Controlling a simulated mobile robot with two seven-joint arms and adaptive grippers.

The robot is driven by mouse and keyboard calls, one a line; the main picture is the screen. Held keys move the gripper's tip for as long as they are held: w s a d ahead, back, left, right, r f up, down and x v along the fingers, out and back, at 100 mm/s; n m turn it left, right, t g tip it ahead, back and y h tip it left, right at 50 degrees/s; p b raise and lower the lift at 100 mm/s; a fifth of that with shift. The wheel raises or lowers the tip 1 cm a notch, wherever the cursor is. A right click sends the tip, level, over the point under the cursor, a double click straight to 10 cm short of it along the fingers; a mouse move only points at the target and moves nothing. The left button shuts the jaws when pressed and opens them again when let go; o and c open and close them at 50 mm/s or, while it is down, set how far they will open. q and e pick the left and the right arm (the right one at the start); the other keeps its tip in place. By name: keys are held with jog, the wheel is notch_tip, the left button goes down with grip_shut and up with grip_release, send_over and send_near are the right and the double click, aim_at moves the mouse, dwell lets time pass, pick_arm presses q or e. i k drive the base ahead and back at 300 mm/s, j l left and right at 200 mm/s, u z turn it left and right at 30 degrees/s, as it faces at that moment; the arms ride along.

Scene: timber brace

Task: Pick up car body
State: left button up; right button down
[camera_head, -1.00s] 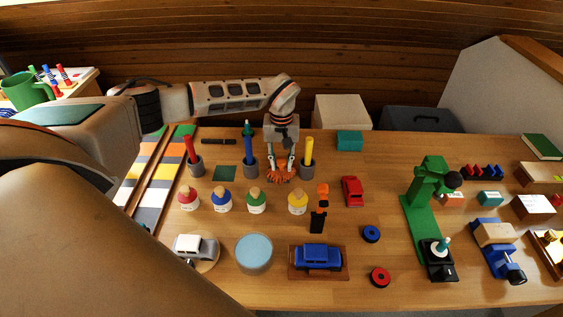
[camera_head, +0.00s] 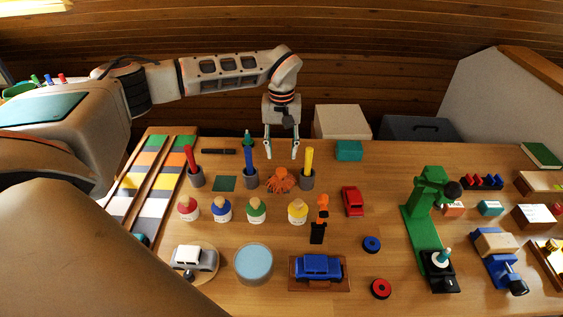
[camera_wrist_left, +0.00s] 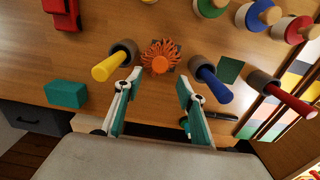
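Three toy cars show in the head view. A red car body (camera_head: 353,201) lies on the table right of centre; it also shows at the upper left of the left wrist view (camera_wrist_left: 62,14). A blue car (camera_head: 318,267) sits on a brown wooden base at the front. A white and grey car (camera_head: 193,258) sits on a round wooden disc at the front left. My left gripper (camera_head: 282,155) is open and empty above the back of the table, behind an orange spiky piece (camera_head: 280,181) and away from all the cars. My right gripper is not in view.
Red, blue and yellow handles stand in grey cups (camera_head: 307,179) near the left gripper. Several paint bottles (camera_head: 298,211) stand in a row in front. A green press (camera_head: 427,225) stands right of the red car. A teal block (camera_head: 349,151) lies behind it.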

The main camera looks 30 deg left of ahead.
aim_at(308, 266)
jog(key=k, duration=1)
